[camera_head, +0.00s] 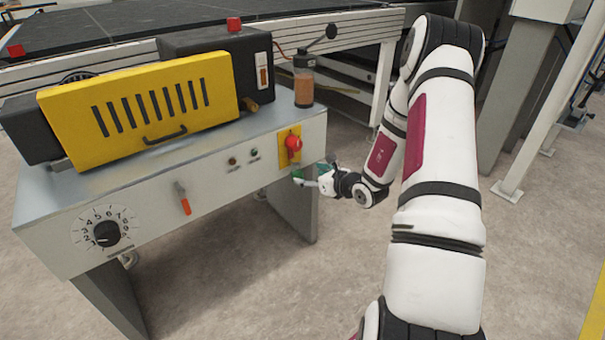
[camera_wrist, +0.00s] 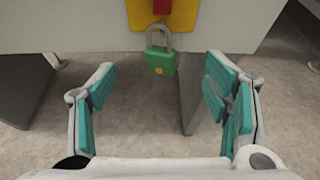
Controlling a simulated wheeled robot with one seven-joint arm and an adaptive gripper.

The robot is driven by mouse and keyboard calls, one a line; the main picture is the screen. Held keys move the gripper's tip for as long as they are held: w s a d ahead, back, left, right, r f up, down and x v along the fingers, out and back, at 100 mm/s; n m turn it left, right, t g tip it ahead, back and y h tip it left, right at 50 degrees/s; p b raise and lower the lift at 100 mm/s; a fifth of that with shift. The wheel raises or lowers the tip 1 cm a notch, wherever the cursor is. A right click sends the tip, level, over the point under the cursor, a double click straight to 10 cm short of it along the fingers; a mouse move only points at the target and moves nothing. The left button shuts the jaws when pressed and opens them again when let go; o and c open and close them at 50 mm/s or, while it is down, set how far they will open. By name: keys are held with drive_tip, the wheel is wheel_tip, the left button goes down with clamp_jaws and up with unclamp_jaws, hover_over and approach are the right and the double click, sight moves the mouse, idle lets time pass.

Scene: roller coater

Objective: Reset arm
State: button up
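My gripper (camera_head: 312,178) is at the front right of the machine, just below the red rotary switch (camera_head: 293,145) on its yellow plate (camera_head: 284,157). In the wrist view my gripper (camera_wrist: 160,85) is open, with its teal-padded fingers wide apart and nothing held between them. A green padlock (camera_wrist: 161,62) hangs by its grey shackle at the lower edge of the yellow plate (camera_wrist: 185,18). It shows beyond and between the fingertips, apart from both. In the head view the gripper makes the padlock hard to tell apart. My arm reaches in from the lower right.
The roller coater (camera_head: 60,215) has a yellow guard (camera_head: 140,105), a numbered dial (camera_head: 106,233) and an orange-tipped lever (camera_head: 184,200). A bottle (camera_head: 304,85) stands on its right end. A conveyor (camera_head: 130,25) lies behind. A white post (camera_head: 560,90) stands at right; floor between is open.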

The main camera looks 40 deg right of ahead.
drive_tip(key=shift+v, duration=0.75)
